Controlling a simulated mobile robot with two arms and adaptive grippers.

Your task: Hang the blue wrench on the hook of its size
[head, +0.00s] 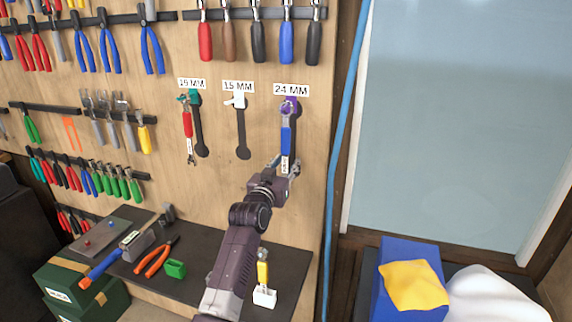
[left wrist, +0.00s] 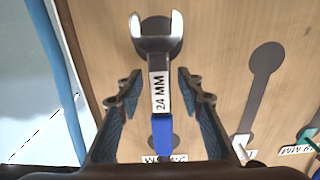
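The blue wrench (head: 286,138) is upright against the pegboard, its upper end at the purple hook (head: 290,103) under the "24 MM" sign (head: 291,90). In the left wrist view the blue wrench (left wrist: 161,110) shows a "24 MM" label on its shank and its open jaw over the dark outline. My left gripper (head: 286,168) is at its lower part. In the left wrist view the fingers of my left gripper (left wrist: 158,93) stand open on either side of the shank, with a gap on each side. The ring end is hidden there. My right gripper is not in view.
A red wrench (head: 188,128) hangs at the green 19 MM hook. The white 15 MM hook (head: 238,101) is bare. A yellow-handled tool (head: 262,271) stands in a white holder on the dark bench (head: 288,285). A blue hose (head: 347,120) runs down at the right.

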